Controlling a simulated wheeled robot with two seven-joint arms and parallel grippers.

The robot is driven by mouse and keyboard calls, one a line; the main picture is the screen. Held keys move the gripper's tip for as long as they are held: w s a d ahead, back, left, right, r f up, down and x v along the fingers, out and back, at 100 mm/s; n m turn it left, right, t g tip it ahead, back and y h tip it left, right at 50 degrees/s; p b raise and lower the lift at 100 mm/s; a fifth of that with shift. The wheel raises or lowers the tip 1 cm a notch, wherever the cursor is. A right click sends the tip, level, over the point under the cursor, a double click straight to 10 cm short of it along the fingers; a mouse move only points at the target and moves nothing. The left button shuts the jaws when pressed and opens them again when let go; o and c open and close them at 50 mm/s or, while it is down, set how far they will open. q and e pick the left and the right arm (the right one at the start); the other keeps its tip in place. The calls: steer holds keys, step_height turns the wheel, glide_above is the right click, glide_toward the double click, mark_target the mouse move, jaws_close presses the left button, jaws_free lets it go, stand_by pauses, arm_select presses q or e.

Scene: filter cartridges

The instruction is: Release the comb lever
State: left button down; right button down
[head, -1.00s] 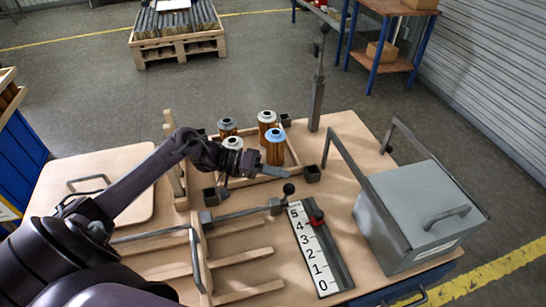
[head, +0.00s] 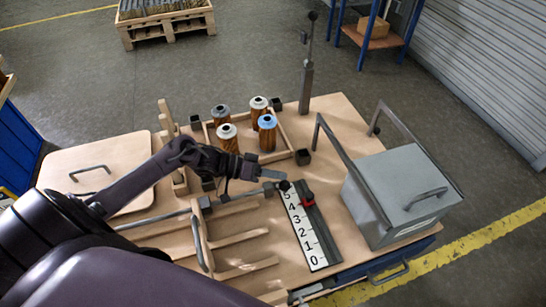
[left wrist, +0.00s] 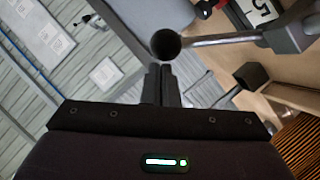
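The comb lever is a grey metal rod (head: 238,196) ending in a black ball knob (head: 284,186). My left gripper (head: 284,176) is close behind the knob in the head view. In the left wrist view its fingers (left wrist: 161,70) are together with nothing visible between them. I cannot tell whether the tips touch the ball. My right gripper is not in view.
A number scale (head: 304,238) with a red knob (head: 308,197) lies right of the lever. A grey box (head: 400,190) stands further right. Several filter cartridges (head: 267,135) stand in a wooden tray behind my gripper. A tall post (head: 306,88) rises behind.

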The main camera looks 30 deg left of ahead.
arm_select(q)
steer(key=shift+s+d+f, duration=0.25)
steer(key=shift+d, duration=0.05)
steer(key=shift+a, duration=0.1)
steer(key=b+v, duration=0.1)
steer(key=v, duration=0.6)
steer(key=shift+s+a, duration=0.2)
steer(key=shift+a, duration=0.1)
steer(key=shift+r, duration=0.2)
